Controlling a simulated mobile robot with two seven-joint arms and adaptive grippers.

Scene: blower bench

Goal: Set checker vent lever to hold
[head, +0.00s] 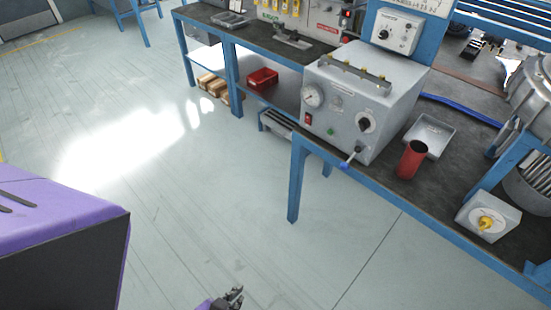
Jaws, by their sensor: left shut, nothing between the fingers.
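The checker (362,100) is a grey box on the dark-topped blue bench at upper right. Its front carries a round gauge, a red switch, a green button and a dark knob. A small lever with a blue tip (345,164) sticks out low at the front right of the checker, pointing down and to the left; I take it as the vent lever. Its position marks are too small to read. My left gripper (237,293) is shut and empty at the bottom edge, over the floor and well away from the checker. My right gripper is out of view.
A red cylinder (411,160) and a grey tray (431,136) stand right of the checker. A grey box with a yellow knob (488,223) sits at the bench's right. A blue bench leg (296,180) stands below the checker. The floor (230,200) in front is clear.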

